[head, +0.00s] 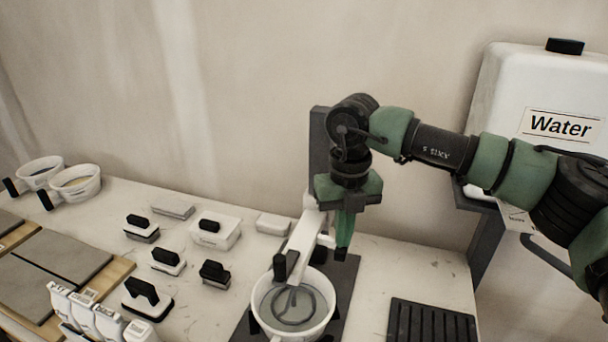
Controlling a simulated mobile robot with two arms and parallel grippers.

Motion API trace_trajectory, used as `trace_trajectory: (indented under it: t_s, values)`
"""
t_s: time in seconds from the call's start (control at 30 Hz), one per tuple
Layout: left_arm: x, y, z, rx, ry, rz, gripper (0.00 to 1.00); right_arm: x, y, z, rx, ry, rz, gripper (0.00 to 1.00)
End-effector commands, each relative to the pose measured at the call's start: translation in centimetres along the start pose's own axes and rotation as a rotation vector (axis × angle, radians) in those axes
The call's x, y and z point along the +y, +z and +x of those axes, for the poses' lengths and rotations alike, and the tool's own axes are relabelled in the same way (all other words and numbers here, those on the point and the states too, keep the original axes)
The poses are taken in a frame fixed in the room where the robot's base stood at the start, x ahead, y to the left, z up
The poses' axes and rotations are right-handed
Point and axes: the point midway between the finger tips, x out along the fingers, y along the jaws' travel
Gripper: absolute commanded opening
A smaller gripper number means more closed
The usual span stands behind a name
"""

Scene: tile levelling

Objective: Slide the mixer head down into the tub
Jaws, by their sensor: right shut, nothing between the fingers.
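The mixer stands at the bottom centre, with a dark upright column (319,150) and a white head arm (303,235) with a black knob. Its ring-shaped whisk (293,305) shows inside the rim of the white tub (327,318); how deep it sits is hard to tell. My right gripper (343,250) points down beside the white head arm, on its right, its green fingers shut with nothing between them. Whether it touches the head arm I cannot tell. My right arm hides part of the column. My left gripper is not in view.
A white water tank (540,90) stands on a support at the right. A dark ribbed mat (432,322) lies right of the mixer. Black-handled tools (168,260), two white bowls (75,183) and grey tiles (65,255) are at the left.

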Motion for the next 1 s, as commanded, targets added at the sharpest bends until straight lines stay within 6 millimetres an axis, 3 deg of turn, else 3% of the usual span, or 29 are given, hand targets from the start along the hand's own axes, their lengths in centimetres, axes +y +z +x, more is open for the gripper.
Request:
trace_trajectory:
  t_s: [0.4, 0.63, 1.0]
  values:
    - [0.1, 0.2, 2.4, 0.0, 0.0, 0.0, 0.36, 0.0, 0.0, 3.3, 0.002, 0.0, 0.0, 0.0]
    - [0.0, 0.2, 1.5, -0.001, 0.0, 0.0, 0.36, 0.0, 0.0, 2.1, 0.0, 0.0, 0.0, 0.0]
    - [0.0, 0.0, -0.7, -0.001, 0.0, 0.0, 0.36, 0.0, 0.0, -1.7, -0.001, 0.0, 0.0, 0.0]
